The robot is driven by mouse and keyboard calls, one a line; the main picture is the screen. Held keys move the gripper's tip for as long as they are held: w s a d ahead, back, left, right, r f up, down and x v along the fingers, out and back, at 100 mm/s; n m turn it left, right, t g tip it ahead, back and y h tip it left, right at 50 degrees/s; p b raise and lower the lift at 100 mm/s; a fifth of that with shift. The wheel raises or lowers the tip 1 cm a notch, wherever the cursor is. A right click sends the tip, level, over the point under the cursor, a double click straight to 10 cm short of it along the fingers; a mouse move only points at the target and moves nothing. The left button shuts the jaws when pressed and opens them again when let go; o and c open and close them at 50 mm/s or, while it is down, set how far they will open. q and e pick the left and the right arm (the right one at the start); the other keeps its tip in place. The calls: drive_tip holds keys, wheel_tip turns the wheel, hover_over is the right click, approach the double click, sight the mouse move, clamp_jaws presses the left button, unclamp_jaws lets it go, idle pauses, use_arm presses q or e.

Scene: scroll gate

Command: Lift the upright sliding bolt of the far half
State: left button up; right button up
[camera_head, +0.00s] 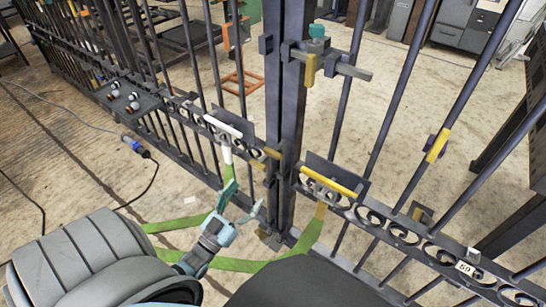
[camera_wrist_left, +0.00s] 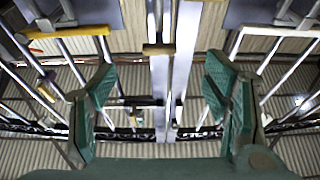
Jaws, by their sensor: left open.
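My left gripper (camera_head: 244,198) is low in front of the gate, left of the central upright (camera_head: 290,100). Its teal fingers are spread and empty; in the left wrist view they stand either side of the central uprights (camera_wrist_left: 184,80). A small yellow block (camera_head: 272,153) sits by the central upright, above and right of the fingers, apart from them. A yellow grip (camera_wrist_left: 158,49) shows on the uprights in the wrist view. I cannot tell for certain which piece is the upright bolt. My right gripper is not in view.
A white handle (camera_head: 222,126) is on the left half and a yellow handle (camera_head: 328,181) on the right half. Green straps (camera_head: 180,225) hang near the gripper. A latch bar (camera_head: 345,70) crosses the upright higher up. A cable plug (camera_head: 134,145) lies left.

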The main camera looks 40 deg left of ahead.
sight(271, 154)
use_arm(q)
drive_tip(key=shift+t, duration=0.4)
drive_tip(key=x, duration=0.9)
drive_tip(key=r+b+x, duration=0.1)
drive_tip(key=x, duration=0.4)
drive_tip(key=shift+w+r, duration=0.1)
drive_tip(key=shift+r, duration=0.1)
clamp_jaws()
drive_tip(key=shift+r, duration=0.2)
wheel_tip(271, 154, up, 7)
drive_tip(key=p, duration=0.7)
drive_tip(key=shift+r, duration=0.2)
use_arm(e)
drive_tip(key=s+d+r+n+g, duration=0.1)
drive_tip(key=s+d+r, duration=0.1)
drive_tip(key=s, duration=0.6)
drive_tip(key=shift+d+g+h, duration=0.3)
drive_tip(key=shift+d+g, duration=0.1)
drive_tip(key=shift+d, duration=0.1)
